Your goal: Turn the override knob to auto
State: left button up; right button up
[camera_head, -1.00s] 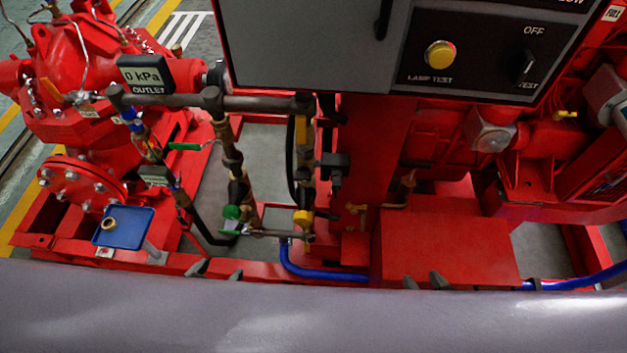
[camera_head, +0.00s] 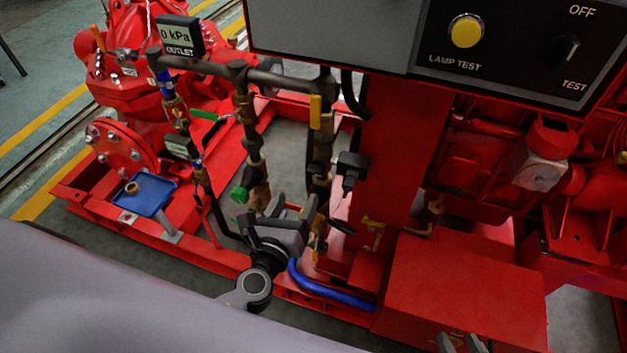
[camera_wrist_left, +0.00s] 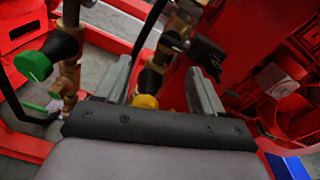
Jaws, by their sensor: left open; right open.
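A black knob (camera_head: 568,49) sits on the dark control panel at the upper right of the head view, between the labels OFF and TEST. Its handle looks roughly upright. No AUTO or override label is readable, so I cannot tell whether it is the override knob. My left gripper (camera_head: 293,207) is open, well below and left of the panel, in front of the pipes. In the left wrist view its two fingers (camera_wrist_left: 160,85) stand apart with pipework beyond them. My right gripper (camera_head: 461,343) shows only its tips at the bottom edge, apart and empty.
A yellow LAMP TEST button (camera_head: 466,31) is left of the knob, beside a grey cabinet door (camera_head: 330,30). A red box (camera_head: 465,290) lies below the panel.

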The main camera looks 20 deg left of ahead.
aim_at(314, 172)
pick_arm(q)
jog(key=shift+w+d+r+m+t+h+b, duration=0.2)
jog(key=shift+w+m, duration=0.4)
jog(key=shift+w, duration=0.8)
jog(key=shift+w+d+r+m+t+b, duration=0.2)
jog(key=shift+w+m, duration=0.4)
jog(key=shift+w, duration=0.75)
jog(key=shift+w+d+r+m+t+h+p, duration=0.1)
jog(key=shift+w+d+m, duration=0.35)
jog(key=shift+w, duration=0.95)
jog(key=shift+a, duration=0.15)
jog(key=c, duration=1.1)
